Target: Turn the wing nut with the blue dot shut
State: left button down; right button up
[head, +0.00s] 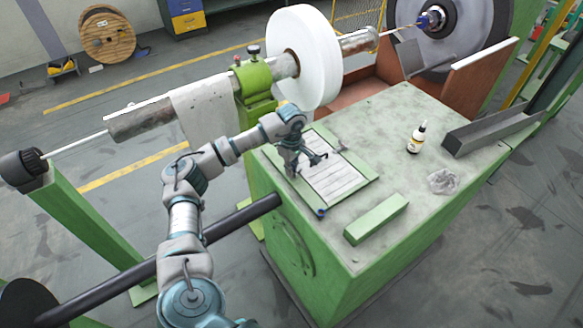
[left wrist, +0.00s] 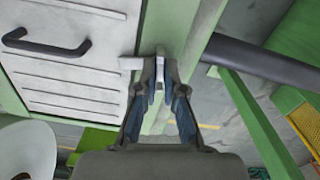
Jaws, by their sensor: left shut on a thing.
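A slatted light panel (head: 333,172) lies in a green frame on top of the green cabinet. A small blue spot (head: 320,212) shows at the panel's near corner, apart from my gripper; it is too small to make out a wing nut there. My left gripper (head: 293,172) is at the panel's left edge. In the left wrist view my left gripper (left wrist: 160,88) is shut on a light grey wing-shaped piece (left wrist: 159,62), which looks like a wing nut. No blue dot shows on it; the fingers hide part of it. My right gripper is out of view.
A black handle (left wrist: 46,43) stands up from the panel beside the gripper. A dark bar (head: 235,218) runs into the cabinet's side. A small bottle (head: 416,137), a crumpled clear bag (head: 442,181) and a green block (head: 376,219) sit on the cabinet top.

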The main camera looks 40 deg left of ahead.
pick_arm(q)
jog(key=shift+w+a+r+m, duration=0.1)
jog(key=shift+m, duration=0.45)
jog(key=shift+a+r+m, duration=0.1)
jog(key=shift+m, duration=0.45)
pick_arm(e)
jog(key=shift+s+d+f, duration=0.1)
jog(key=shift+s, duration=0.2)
pick_arm(q)
jog(key=c, duration=1.3)
grip_release()
jog(key=shift+f, duration=0.15)
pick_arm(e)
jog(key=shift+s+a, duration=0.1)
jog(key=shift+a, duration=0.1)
pick_arm(q)
notch_tip(320, 180, up, 12)
jog(key=shift+w+a+f, duration=0.1)
jog(key=shift+a, duration=0.05)
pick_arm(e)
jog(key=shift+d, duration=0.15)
